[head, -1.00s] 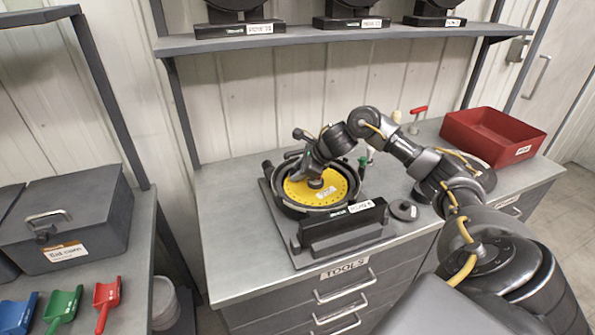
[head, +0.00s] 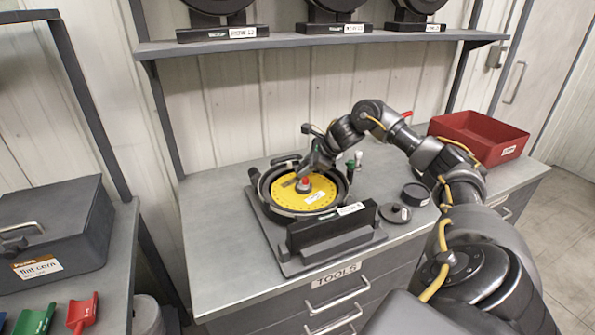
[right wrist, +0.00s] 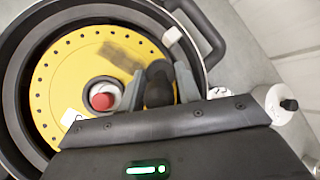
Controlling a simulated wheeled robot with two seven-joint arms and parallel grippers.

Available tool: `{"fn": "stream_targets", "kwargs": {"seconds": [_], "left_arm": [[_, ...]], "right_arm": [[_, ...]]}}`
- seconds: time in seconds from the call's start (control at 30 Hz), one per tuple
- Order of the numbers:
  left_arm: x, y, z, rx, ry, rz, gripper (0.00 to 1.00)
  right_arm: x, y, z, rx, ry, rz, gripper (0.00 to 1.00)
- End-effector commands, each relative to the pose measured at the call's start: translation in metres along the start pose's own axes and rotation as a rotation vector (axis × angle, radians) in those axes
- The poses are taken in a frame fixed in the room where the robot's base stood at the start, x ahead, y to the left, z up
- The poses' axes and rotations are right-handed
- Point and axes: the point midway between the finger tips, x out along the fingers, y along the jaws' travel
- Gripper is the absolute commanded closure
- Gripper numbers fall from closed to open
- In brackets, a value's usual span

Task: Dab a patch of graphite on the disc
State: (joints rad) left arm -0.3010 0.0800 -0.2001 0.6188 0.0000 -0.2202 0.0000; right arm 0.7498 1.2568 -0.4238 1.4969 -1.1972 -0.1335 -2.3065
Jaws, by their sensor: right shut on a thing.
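The yellow disc (head: 326,190) with a ring of small holes lies in the round black housing of the seed meter. It also shows in the right wrist view (right wrist: 62,75). A red-topped hub (right wrist: 103,101) is at its middle. A dark grey smudge (right wrist: 122,55) lies on the disc between hub and rim, and shows in the head view (head: 290,183). My right gripper (right wrist: 158,88) is above the disc, shut on a dark rounded applicator (right wrist: 158,84). I cannot tell whether the applicator touches the disc. My left gripper is out of view.
A dark round tin (head: 416,193) and a black lid (head: 395,212) stand right of the meter. A red bin (head: 478,138) is at the back right. A shelf (head: 310,44) with several black meters runs above. The counter's left part is clear.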

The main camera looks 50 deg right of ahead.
Motion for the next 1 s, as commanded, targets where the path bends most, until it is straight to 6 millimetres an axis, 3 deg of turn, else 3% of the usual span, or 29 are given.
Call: {"fn": "stream_targets", "kwargs": {"seconds": [0.3,1.0], "left_arm": [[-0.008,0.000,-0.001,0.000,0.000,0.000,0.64],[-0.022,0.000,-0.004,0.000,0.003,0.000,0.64]], "right_arm": [[0.005,0.023,0.023,-0.004,-0.004,0.005,0.89],[0.011,0.069,0.055,0.006,0.001,-0.002,0.89]]}}
